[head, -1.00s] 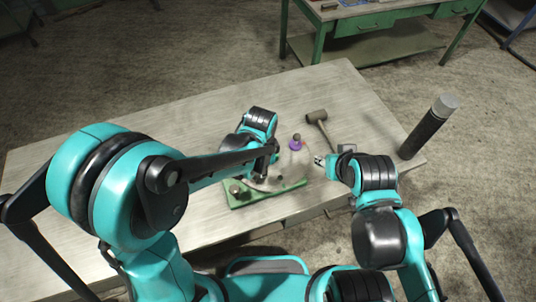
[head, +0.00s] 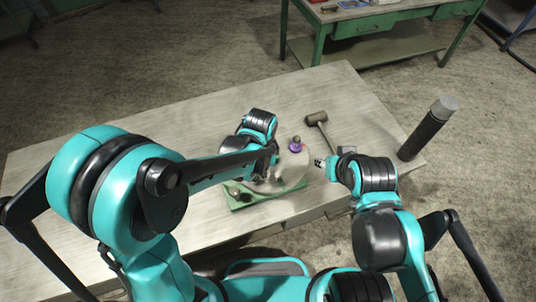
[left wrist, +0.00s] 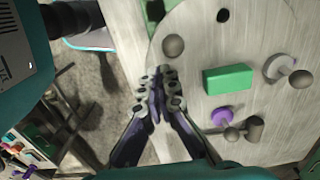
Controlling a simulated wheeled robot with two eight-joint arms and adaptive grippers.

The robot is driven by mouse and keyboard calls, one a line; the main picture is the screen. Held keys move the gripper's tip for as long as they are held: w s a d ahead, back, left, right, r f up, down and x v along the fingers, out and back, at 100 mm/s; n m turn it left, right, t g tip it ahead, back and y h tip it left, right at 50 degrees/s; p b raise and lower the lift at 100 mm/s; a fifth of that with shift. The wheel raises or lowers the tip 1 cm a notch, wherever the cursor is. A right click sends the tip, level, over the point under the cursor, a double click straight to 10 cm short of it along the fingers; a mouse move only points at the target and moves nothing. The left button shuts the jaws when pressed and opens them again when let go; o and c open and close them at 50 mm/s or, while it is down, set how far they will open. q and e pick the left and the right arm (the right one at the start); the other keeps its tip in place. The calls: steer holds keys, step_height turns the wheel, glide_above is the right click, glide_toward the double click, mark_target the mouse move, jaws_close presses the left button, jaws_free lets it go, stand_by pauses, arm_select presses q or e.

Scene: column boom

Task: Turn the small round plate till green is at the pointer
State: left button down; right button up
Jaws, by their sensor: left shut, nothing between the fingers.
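A pale round plate (left wrist: 195,60) lies under my left gripper, and part of it shows in the head view (head: 293,168), past my left arm. The purple piece also shows in the head view (head: 296,146). My left gripper (left wrist: 160,80) is shut and empty over the plate's edge. My right gripper (head: 319,163) is right of the plate; its jaw opening is unclear. I cannot make out the pointer.
A mallet (head: 316,119) lies behind the plate. A dark cylinder with a grey top (head: 427,130) stands at the right edge. The table's left side is clear.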

arm_select(q)
steer(key=shift+f, duration=0.15)
steer(key=b, duration=0.5)
glide_above(263, 186)
steer(key=shift+f, duration=2.55)
steer(key=shift+a, duration=0.1)
steer(key=shift+w+a, duration=0.25)
steer(key=shift+a, duration=0.65)
